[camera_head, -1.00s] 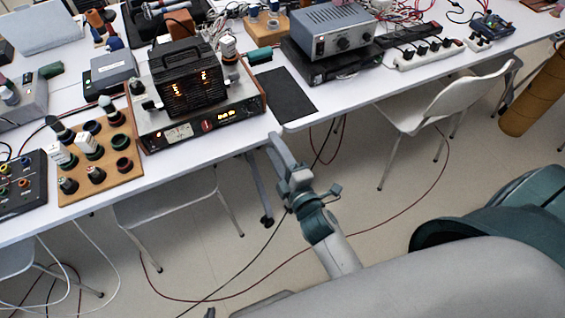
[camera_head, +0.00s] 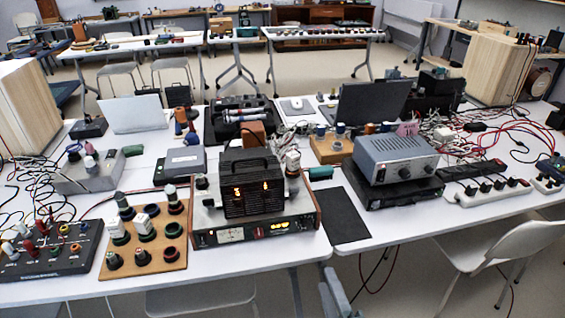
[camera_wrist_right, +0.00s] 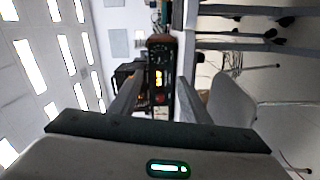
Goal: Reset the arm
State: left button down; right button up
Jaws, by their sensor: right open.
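My right gripper (camera_head: 335,292) shows only as a small grey part at the bottom edge of the head view, in front of the table's front edge. In the right wrist view my right gripper (camera_wrist_right: 158,98) has its two grey fingers spread apart with nothing held between them. Beyond the fingers in that view is the test unit with lit orange digits (camera_wrist_right: 159,78), which appears turned sideways. In the head view this unit, a wood-sided tester (camera_head: 255,232) with a black caged block (camera_head: 250,190) on top, stands on the white table. My left gripper is in neither view.
The white table (camera_head: 290,249) is crowded. A wooden socket board (camera_head: 145,262), a black jack panel (camera_head: 45,255), a grey power supply (camera_head: 395,155), power strips and cables lie on it. A white chair (camera_head: 490,245) stands at the right front. Floor shows below the table.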

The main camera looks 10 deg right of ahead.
jog(key=s+a+f+m+g, duration=0.1)
jog(key=f+m+g, duration=0.1)
jog(key=f, duration=0.6)
jog(key=s+a+f+m+g+y, duration=0.1)
jog(key=s+f+m, duration=0.1)
jog(key=f, duration=0.6)
jog(key=s+a+f+m+g, duration=0.1)
jog(key=a+f+m+g, duration=0.15)
jog(key=f, duration=0.55)
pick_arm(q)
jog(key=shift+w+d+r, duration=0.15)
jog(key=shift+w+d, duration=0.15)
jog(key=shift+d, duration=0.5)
pick_arm(e)
jog(key=s+d+f+m+g, duration=0.1)
jog(key=s+f+m+g, duration=0.1)
jog(key=s+f, duration=0.5)
jog(key=s+f+m+g, duration=0.3)
jog(key=s+f+m, duration=0.2)
jog(key=f, duration=0.8)
jog(key=shift+s+d+f, duration=0.35)
jog(key=shift+s+d, duration=0.05)
jog(key=shift+s, duration=0.85)
